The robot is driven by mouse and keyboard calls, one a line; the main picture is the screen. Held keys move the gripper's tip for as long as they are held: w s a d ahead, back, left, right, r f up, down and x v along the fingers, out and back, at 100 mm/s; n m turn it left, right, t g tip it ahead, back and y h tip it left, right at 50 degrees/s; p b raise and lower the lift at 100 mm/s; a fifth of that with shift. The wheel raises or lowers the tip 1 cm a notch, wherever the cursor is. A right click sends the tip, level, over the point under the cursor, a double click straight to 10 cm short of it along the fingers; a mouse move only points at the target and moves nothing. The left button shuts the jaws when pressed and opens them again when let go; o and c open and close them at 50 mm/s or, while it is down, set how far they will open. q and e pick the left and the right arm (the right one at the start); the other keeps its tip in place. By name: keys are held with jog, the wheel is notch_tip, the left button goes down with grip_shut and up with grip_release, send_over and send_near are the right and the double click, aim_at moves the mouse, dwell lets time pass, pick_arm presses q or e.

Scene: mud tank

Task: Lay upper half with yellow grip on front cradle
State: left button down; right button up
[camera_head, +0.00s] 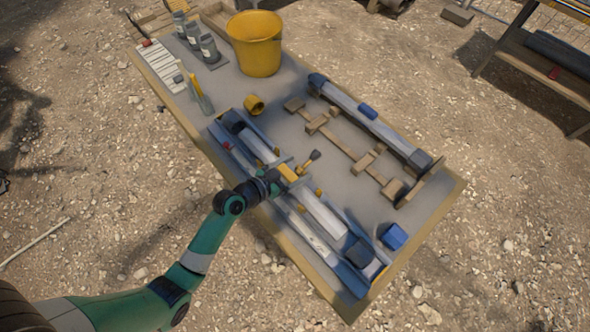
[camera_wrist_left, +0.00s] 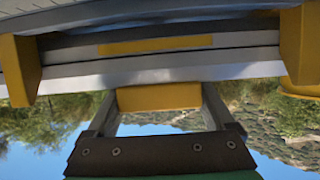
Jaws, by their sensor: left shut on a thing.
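The upper half with the yellow grip is a long pale grey piece (camera_head: 324,215) with dark ends, lying along the near side of the table in the head view. My left gripper (camera_head: 289,173) is shut on its yellow grip at mid-length. In the left wrist view the yellow grip (camera_wrist_left: 160,97) sits between the two dark fingers, below the long grey body (camera_wrist_left: 220,66). A blue-grey trough-like piece (camera_head: 348,279) runs along its near side. I cannot tell whether the half rests or hangs just above what is under it. My right gripper is not in view.
A second long grey piece with a blue grip (camera_head: 368,111) lies at the far side, beside a wooden frame with blocks (camera_head: 345,146).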

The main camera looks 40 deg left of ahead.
pick_arm(q)
jog(key=shift+w+r, duration=0.1)
grip_release()
jog(key=shift+f, duration=0.2)
jog(key=p+v, duration=0.1)
jog(key=v, duration=1)
jog(key=shift+s+p, duration=0.35)
jog(key=shift+a, duration=0.15)
